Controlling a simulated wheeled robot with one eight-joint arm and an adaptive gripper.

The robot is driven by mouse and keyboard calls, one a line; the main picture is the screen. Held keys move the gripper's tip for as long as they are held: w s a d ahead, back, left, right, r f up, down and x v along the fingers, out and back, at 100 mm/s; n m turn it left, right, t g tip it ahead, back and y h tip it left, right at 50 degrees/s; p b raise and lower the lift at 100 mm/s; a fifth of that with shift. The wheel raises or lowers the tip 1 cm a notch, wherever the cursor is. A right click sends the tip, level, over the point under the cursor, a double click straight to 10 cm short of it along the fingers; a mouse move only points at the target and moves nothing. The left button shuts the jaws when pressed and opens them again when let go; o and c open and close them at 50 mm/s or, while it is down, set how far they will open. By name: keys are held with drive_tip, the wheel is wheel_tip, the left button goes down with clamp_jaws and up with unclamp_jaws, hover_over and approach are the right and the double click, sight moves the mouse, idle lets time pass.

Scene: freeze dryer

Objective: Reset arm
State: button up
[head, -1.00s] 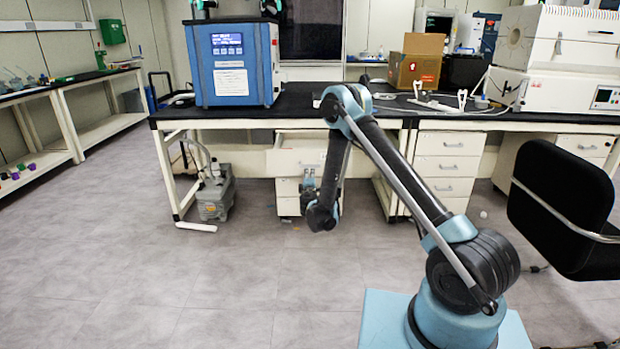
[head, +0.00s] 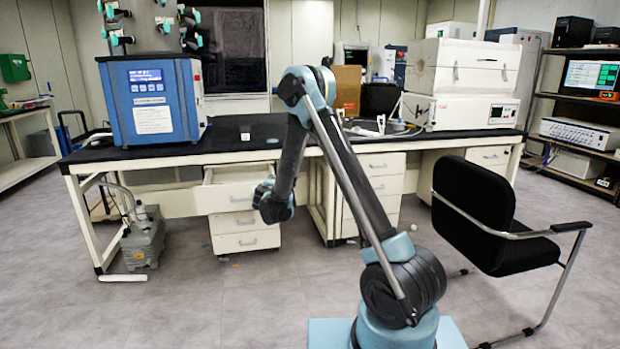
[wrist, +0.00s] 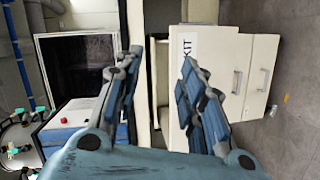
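My arm stands bent in front of the bench in the head view, its elbow up and its forearm hanging down. Its wrist end is in front of the white drawer unit (head: 246,242). My gripper (wrist: 161,58) shows in the wrist view with its two fingers apart and nothing between them. In the head view the fingers cannot be made out. White drawer fronts (wrist: 258,72) also show beyond the fingers in the wrist view, turned sideways.
A blue freeze dryer (head: 153,100) stands on the black bench top (head: 235,143). A grey pump (head: 143,238) sits on the floor below. A black chair (head: 475,205) stands to the right of my arm. A white furnace (head: 462,85) is at the back right. Floor at the front left is clear.

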drive_tip(key=s+d+r+m+g+h, duration=0.1)
drive_tip(key=s+d+r+m+g, duration=0.2)
drive_tip(key=d, duration=0.5)
drive_tip(key=s+d+r+m+h, duration=0.15)
drive_tip(key=s+d+r, duration=0.25)
drive_tip(key=d, duration=0.4)
drive_tip(key=s+d+r+m+g+h, duration=0.1)
drive_tip(key=s+d+r+m+g, duration=0.2)
drive_tip(key=d, duration=0.5)
drive_tip(key=s+d+r+m+g, duration=0.1)
drive_tip(key=s+d+m+g, duration=0.1)
drive_tip(key=s+d, duration=0.55)
drive_tip(key=s+d+r+m+g, duration=0.1)
drive_tip(key=s+d, duration=0.3)
drive_tip(key=s, duration=0.6)
drive_tip(key=s+f+m+g+y, duration=0.2)
drive_tip(key=s+f, duration=0.2)
drive_tip(key=s, duration=1)
drive_tip(key=s+f+m+g+y, duration=0.1)
drive_tip(key=s+f, duration=0.4)
drive_tip(key=s, duration=0.9)
drive_tip(key=shift+d+m+g+y, duration=0.4)
drive_tip(key=shift+m+g, duration=0.35)
drive_tip(key=shift+g, duration=0.15)
drive_tip(key=shift+f, duration=0.1)
